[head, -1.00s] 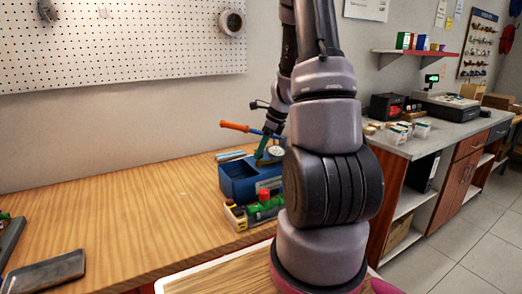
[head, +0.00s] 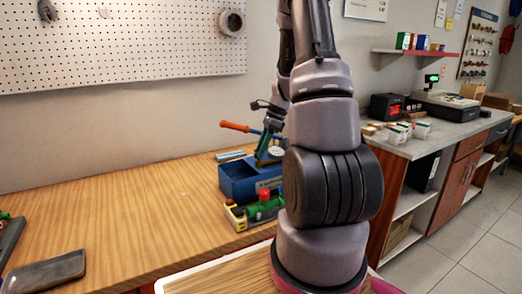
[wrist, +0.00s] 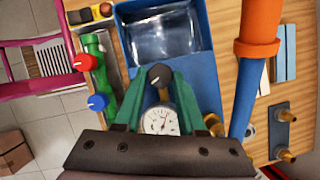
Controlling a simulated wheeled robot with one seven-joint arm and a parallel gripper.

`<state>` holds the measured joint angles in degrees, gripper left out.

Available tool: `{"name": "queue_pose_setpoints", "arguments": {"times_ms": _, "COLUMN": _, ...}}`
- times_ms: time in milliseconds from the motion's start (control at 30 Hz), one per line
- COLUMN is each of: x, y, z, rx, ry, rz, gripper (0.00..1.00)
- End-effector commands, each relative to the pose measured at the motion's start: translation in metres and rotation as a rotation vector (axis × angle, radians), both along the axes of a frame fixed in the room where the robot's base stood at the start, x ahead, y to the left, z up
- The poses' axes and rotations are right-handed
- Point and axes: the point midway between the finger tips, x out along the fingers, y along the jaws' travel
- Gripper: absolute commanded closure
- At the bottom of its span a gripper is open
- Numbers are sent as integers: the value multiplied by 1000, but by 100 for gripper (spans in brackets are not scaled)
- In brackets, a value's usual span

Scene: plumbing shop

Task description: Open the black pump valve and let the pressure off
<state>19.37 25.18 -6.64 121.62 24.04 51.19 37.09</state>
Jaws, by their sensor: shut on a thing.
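The pressure pump has a blue open tank (head: 237,186), also in the wrist view (wrist: 208,62), with clear liquid inside. Its blue lever has an orange grip (head: 235,126), which crosses the right of the wrist view (wrist: 260,30). The black valve knob (wrist: 160,75) sits by the tank's near wall. My gripper (wrist: 158,82) has its green fingers shut on this knob, one on each side. A white round gauge (wrist: 160,120) shows between the fingers, and also in the head view (head: 276,151). My gripper shows small in the head view (head: 263,150), partly behind my arm.
A green manifold with a red knob (wrist: 84,62) and a blue knob (wrist: 97,102) stands close beside the pump. Brass-tipped fittings (wrist: 285,115) lie to the right. A dark tablet (head: 45,272) lies at the bench's front left. The bench's left middle (head: 120,220) is clear.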

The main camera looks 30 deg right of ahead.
Motion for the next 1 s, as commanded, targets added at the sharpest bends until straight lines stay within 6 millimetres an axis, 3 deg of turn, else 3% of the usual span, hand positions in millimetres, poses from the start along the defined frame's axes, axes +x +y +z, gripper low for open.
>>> {"name": "queue_pose_setpoints", "arguments": {"times_ms": 600, "x": 6, "y": 0, "z": 0, "rx": -2, "ry": -2, "rz": 578, "gripper": 100}}
{"name": "queue_pose_setpoints", "arguments": {"times_ms": 1000, "x": 8, "y": 1, "z": 1, "rx": -1, "ry": -3, "rz": 840, "gripper": 100}}
